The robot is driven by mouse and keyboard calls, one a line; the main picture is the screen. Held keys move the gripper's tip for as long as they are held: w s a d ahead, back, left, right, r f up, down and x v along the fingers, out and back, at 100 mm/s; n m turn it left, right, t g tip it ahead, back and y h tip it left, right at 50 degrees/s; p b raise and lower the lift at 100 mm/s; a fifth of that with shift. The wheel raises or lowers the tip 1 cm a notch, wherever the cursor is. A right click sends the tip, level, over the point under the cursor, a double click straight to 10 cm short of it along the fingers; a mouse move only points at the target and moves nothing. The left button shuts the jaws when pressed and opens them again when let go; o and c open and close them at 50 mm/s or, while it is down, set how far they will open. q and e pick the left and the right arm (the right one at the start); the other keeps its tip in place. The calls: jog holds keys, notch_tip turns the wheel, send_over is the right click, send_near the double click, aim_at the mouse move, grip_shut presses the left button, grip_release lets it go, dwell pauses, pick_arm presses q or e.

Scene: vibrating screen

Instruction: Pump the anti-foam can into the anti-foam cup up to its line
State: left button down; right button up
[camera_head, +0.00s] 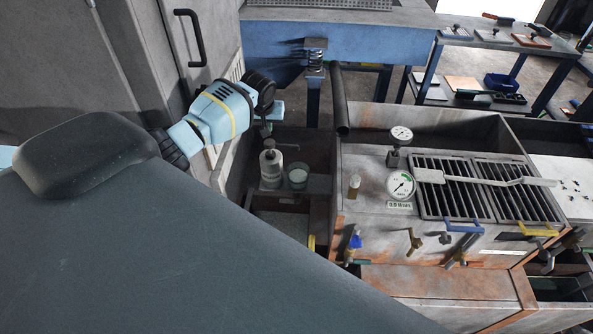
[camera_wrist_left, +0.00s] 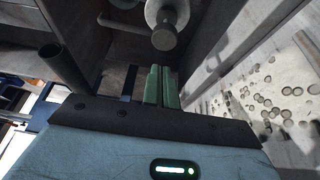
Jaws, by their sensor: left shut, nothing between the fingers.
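The anti-foam can (camera_head: 270,168), a pale bottle with a pump top, stands on a small ledge in the recess left of the grey machine box. The anti-foam cup (camera_head: 298,175), a small cup with a whitish inside, stands just right of it. Its line and fill level are too small to read. My left gripper (camera_head: 266,132) is above the can, pointing down. In the left wrist view its green fingers (camera_wrist_left: 161,88) are shut and empty. The round pump head (camera_wrist_left: 164,38) shows just beyond the fingertips; I cannot tell whether they touch it. My right gripper is not in view.
The machine box carries a pressure gauge (camera_head: 400,184), a slatted grate (camera_head: 455,200) with a long-handled tool (camera_head: 480,178) across it, and several valve handles. A dark vertical pipe (camera_head: 340,100) stands behind the recess. A grey cabinet (camera_head: 120,50) stands at the left.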

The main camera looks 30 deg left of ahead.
pick_arm(q)
jog(key=shift+r, duration=1.4)
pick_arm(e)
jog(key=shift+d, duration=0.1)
pick_arm(q)
jog(key=s+d+f+m+t+h, duration=0.1)
jog(key=s+d+f+m+h, duration=0.15)
jog(key=s+d+f, duration=0.6)
jog(key=s+d+f+m+t+h, duration=0.1)
jog(key=s+d+f+m, duration=0.4)
jog(key=d+f, duration=0.7)
jog(key=s+d+t, duration=0.1)
jog(key=s+d, duration=0.3)
jog(key=s, duration=0.7)
jog(key=s+d+r+t, duration=0.1)
jog(key=s+d, duration=0.3)
jog(key=s, duration=0.8)
jog(key=shift+s+r+t, duration=0.25)
jog(key=shift+s+t, duration=0.05)
jog(key=shift+t, duration=0.5)
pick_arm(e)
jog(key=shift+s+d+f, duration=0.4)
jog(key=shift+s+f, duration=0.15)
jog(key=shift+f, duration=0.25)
